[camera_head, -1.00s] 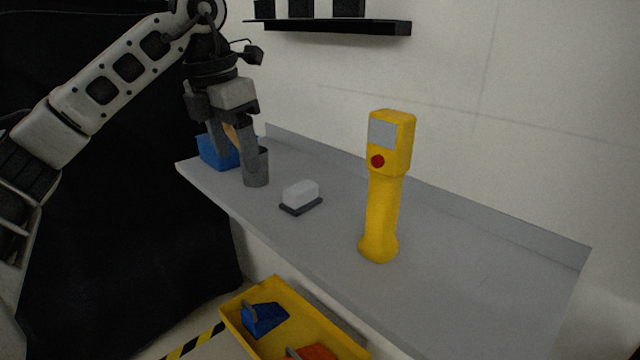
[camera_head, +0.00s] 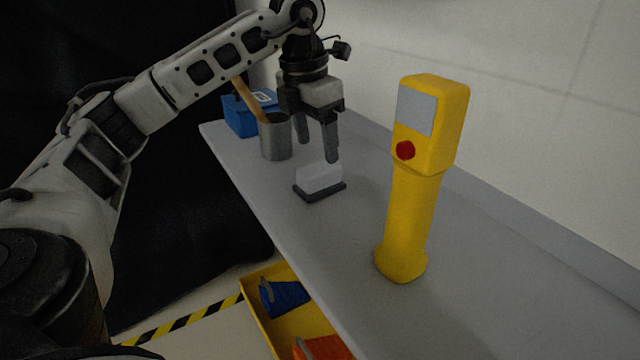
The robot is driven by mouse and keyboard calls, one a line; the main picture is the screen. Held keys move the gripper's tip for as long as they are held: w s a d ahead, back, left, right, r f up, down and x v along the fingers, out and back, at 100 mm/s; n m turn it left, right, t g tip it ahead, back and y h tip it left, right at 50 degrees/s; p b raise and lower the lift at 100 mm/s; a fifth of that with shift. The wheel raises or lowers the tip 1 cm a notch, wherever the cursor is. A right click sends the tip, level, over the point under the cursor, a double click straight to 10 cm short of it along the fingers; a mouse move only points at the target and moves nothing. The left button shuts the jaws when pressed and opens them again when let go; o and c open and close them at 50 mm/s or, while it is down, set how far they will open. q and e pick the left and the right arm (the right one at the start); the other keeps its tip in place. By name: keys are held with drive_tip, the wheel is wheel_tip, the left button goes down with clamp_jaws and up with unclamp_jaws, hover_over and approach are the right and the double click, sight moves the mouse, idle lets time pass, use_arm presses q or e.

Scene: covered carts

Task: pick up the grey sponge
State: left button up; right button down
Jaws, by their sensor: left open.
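The grey sponge (camera_head: 319,178) is a light grey block with a dark base. It lies on the grey shelf top (camera_head: 300,232), between the metal cup and the yellow handheld device. My left gripper (camera_head: 318,157) points down just above the sponge, its two fingers apart and nothing between them. The fingertips are close to the sponge's top; whether they touch it I cannot tell. My right gripper does not show.
A metal cup (camera_head: 276,142) with a wooden handle (camera_head: 250,99) stands left of the gripper, before a blue box (camera_head: 239,118). A tall yellow device (camera_head: 412,215) stands to the right. A yellow bin (camera_head: 262,316) with blue and orange items is below.

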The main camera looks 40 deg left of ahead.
sight(319, 167)
use_arm(q)
drive_tip(key=shift+w+f, duration=0.2)
drive_tip(key=shift+f, duration=0.9)
drive_tip(key=shift+w+f, duration=0.15)
drive_tip(key=shift+f, duration=1)
drive_tip(key=shift+w+f, duration=0.2)
drive_tip(key=shift+f, duration=0.9)
drive_tip(key=c, duration=0.9)
